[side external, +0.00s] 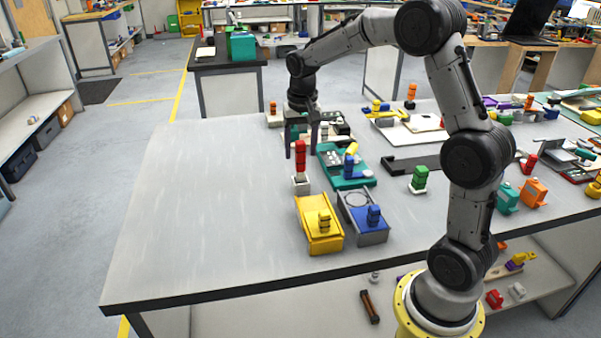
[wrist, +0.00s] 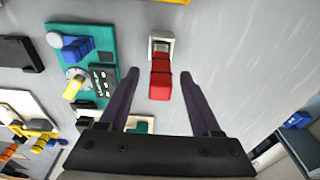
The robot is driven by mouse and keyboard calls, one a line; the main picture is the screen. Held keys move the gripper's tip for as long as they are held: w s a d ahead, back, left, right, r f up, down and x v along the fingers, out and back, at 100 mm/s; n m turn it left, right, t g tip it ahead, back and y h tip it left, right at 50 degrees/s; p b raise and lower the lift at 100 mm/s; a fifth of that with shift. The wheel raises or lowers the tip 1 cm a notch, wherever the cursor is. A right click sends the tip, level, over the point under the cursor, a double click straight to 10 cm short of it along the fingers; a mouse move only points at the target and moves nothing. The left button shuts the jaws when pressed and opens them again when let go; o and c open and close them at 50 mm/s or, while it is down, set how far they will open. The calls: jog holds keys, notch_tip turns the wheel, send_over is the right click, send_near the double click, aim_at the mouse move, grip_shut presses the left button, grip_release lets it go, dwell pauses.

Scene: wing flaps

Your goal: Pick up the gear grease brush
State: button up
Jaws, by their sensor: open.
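No part is clearly marked as the gear grease brush. A red upright piece (side external: 300,158) on a small pale base (side external: 300,184) may be it; I cannot tell for sure. In the wrist view this red piece (wrist: 160,82) shows between my fingertips, with its grey-white base (wrist: 161,45) just past them. My gripper (side external: 301,150) points down, fingers apart; it also shows in the wrist view (wrist: 160,74). Nothing is visibly held. The gap in height between fingertips and red piece is unclear.
A teal tray (side external: 330,153) with blue and yellow parts stands close beside the red piece. A yellow tray (side external: 318,243) and a grey tray (side external: 372,238) are nearer the front edge. A green piece (side external: 419,178) stands to the right. The table's left side is clear.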

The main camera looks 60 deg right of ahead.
aim_at(300, 164)
jog(key=shift+w+d+f, duration=0.15)
jog(key=shift+f, duration=2.5)
grip_shut()
